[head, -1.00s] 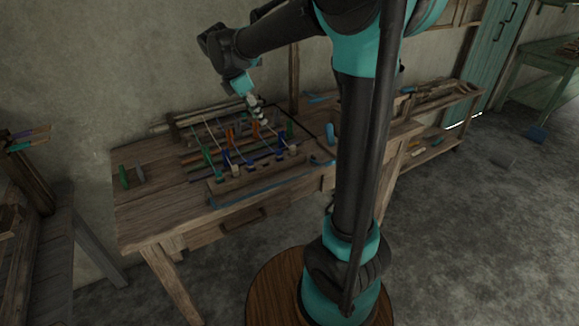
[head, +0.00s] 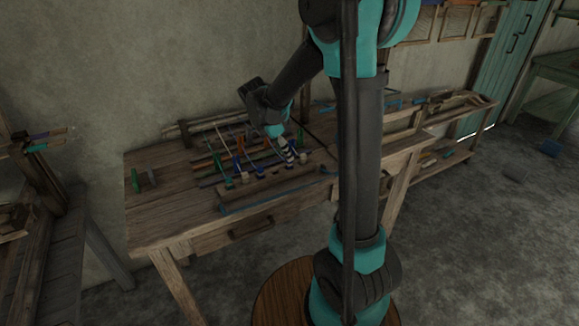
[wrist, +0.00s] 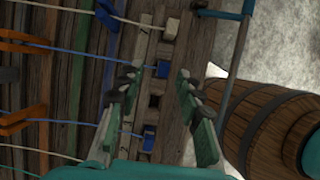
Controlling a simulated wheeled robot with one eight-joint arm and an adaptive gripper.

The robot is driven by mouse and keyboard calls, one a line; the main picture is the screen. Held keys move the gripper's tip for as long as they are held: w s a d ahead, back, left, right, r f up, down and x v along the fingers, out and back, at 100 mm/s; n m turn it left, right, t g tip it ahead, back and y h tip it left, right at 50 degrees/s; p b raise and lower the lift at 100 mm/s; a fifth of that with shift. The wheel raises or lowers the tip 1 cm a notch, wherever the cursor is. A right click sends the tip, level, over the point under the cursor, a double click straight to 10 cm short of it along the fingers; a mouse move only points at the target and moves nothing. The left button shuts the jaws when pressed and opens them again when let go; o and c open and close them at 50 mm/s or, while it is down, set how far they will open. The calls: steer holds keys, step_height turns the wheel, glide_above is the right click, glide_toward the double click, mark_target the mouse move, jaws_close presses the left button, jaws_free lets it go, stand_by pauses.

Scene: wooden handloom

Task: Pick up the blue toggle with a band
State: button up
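My gripper (head: 290,157) is low over the front beam of the loom in the head view. In the wrist view my gripper (wrist: 155,77) is open, its two fingers on either side of the wooden beam (wrist: 140,72), with nothing held. One blue toggle (wrist: 162,69) stands on the beam between the fingertips. Another blue toggle (wrist: 149,133) stands on the beam nearer the palm. I cannot tell which one has a band. In the head view blue toggles (head: 260,170) show along the beam, small and dark.
A pale toggle (wrist: 171,28) stands farther along the beam. Cords with orange clips (wrist: 25,118) and a blue clip (wrist: 108,18) lie left of it. A blue rail (wrist: 236,72) runs along the right. A green block (head: 135,180) stands at the table's left.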

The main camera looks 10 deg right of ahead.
mark_target(289, 166)
steer(key=x, duration=0.4)
steer(key=shift+s+d+f, duration=0.15)
steer(key=shift+s, duration=0.1)
jaws_close()
